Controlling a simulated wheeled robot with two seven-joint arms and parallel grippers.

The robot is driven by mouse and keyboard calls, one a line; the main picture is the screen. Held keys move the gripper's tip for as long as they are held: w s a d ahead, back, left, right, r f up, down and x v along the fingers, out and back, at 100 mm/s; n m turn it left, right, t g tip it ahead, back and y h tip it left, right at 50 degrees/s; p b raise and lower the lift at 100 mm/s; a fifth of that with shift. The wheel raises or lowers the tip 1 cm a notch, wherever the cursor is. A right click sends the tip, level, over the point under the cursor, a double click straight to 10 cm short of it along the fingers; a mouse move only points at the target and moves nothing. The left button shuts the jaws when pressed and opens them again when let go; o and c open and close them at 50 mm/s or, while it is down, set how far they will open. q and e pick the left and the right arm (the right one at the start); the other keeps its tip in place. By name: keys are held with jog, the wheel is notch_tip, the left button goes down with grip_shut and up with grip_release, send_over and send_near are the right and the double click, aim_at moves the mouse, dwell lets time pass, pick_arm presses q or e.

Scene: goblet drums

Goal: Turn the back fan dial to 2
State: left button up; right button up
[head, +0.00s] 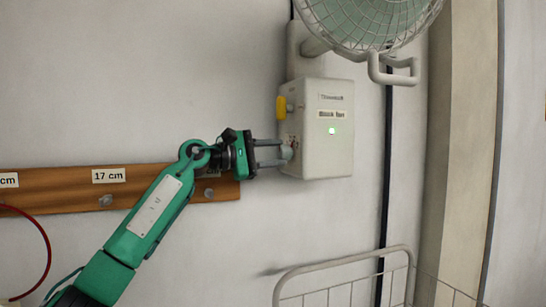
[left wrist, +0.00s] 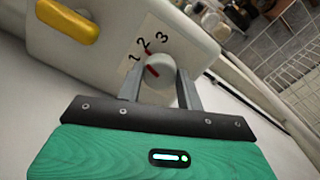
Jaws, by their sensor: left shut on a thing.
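The fan's white control box (head: 335,150) is on the wall under the fan, with a small label that seems to name the fan and a lit green light. The dial (head: 287,151) is a round grey knob on the box's left side; it also shows in the left wrist view (left wrist: 160,85). The numbers 1, 2 and 3 are printed around it. Its red mark appears to point toward the 1. My left gripper (head: 284,153) is shut on the dial, one finger on each side, and it also shows in the left wrist view (left wrist: 160,90). My right gripper is not visible.
A yellow lever (head: 282,107) sticks out above the dial, also seen in the left wrist view (left wrist: 68,20). The caged fan (head: 365,22) is above the box. A wooden hook rail (head: 140,183) is at left, and a white wire rack (head: 345,265) stands below.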

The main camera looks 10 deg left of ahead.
pick_arm(q)
jog(key=shift+m, duration=0.5)
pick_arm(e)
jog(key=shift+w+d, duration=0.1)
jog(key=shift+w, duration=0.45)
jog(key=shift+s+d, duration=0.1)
pick_arm(q)
jog(key=o, duration=1)
jog(key=shift+d, duration=0.1)
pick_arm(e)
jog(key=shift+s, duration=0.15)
pick_arm(q)
jog(key=shift+a, duration=0.2)
jog(key=b+v, duration=0.3)
jog(key=v, duration=0.8)
jog(key=shift+s+a, duration=0.25)
jog(key=shift+s, duration=0.05)
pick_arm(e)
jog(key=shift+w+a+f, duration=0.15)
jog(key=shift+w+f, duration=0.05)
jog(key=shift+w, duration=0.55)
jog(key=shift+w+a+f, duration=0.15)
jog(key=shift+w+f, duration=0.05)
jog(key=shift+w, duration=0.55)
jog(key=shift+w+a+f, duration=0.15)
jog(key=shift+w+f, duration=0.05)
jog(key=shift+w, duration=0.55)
